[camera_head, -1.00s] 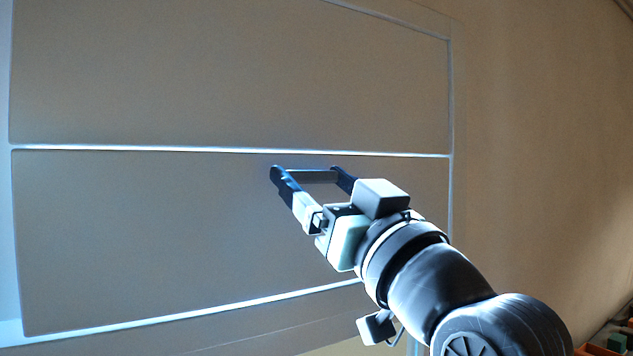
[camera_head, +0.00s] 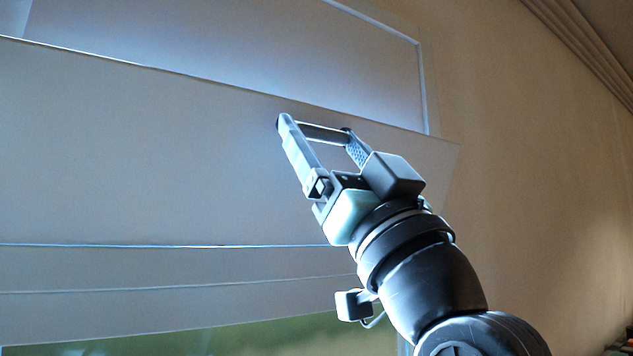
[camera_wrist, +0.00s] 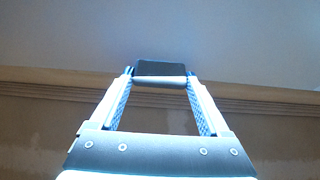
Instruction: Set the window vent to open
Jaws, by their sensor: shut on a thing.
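The window vent is a wide pale panel (camera_head: 150,150), tilted out from its frame with its top edge toward me. A gap shows above its top edge, and its right edge stands clear of the frame. A handle bar (camera_head: 322,132) sits near the panel's upper edge. My gripper (camera_head: 314,127) is shut on the handle, one finger at each end of it. In the wrist view my gripper (camera_wrist: 160,80) has its fingers either side of the dark handle (camera_wrist: 160,68), with the pale panel filling the area beyond.
A fixed upper pane (camera_head: 230,50) sits in the white window frame (camera_head: 423,85) above the vent. A plain wall (camera_head: 530,170) runs to the right, with a ridged ceiling moulding (camera_head: 585,40). A greenish pane (camera_head: 250,335) shows below.

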